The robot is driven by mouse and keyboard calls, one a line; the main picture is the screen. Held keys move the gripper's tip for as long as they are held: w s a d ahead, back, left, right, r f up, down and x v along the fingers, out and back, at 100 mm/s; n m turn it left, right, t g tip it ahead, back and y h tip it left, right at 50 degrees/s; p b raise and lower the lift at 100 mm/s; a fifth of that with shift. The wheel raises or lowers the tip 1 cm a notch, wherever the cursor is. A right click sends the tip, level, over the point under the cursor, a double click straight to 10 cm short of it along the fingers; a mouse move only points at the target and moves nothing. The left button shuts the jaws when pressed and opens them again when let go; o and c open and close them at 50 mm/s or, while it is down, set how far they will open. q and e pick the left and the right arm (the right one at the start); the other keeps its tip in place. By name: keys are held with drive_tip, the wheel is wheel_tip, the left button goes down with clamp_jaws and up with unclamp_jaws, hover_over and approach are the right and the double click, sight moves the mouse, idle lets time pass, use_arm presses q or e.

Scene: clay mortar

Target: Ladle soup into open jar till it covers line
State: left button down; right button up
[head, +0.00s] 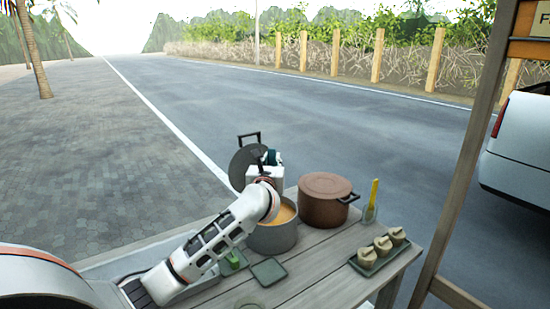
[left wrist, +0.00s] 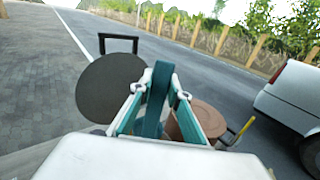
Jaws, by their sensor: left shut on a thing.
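The grey pot (head: 273,240) stands on the table with orange soup (head: 286,213) inside, partly hidden by my left arm. My left gripper (head: 270,158) is above and just behind this pot. In the left wrist view its fingers (left wrist: 158,98) are closed around a dark teal strip (left wrist: 159,85), which looks like the ladle's handle. The ladle's bowl is not visible. A small greenish container (head: 232,262), perhaps the open jar, stands left of the pot's base, partly behind my arm. Its fill line cannot be made out. My right gripper is out of view.
A grey disc with a black loop handle (head: 243,165) is just beyond the gripper. A brown lidded pot (head: 325,200) stands right of the soup pot. A yellow utensil (head: 374,192) stands in a glass. A dark green square (head: 268,271) lies in front.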

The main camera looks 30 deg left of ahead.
use_arm(q)
drive_tip(key=shift+w+a+f+m+h, duration=0.2)
drive_tip(key=shift+a+m+h, duration=0.2)
drive_tip(key=shift+a, duration=0.25)
drive_tip(key=shift+a+f+t+h, duration=0.1)
drive_tip(key=shift+f+t+h, duration=0.05)
drive_tip(key=shift+t+h, duration=0.15)
wheel_tip(320, 180, down, 3)
drive_tip(key=shift+r+b, duration=0.15)
drive_tip(key=shift+b, duration=1)
drive_tip(key=shift+f+b, duration=1.3)
drive_tip(key=shift+f, duration=0.95)
wheel_tip(320, 180, down, 2)
drive_tip(key=shift+f+b, duration=0.1)
drive_tip(key=shift+b, duration=0.55)
drive_tip(key=shift+f+b, duration=0.4)
drive_tip(key=shift+f, duration=0.4)
drive_tip(key=shift+r, duration=0.1)
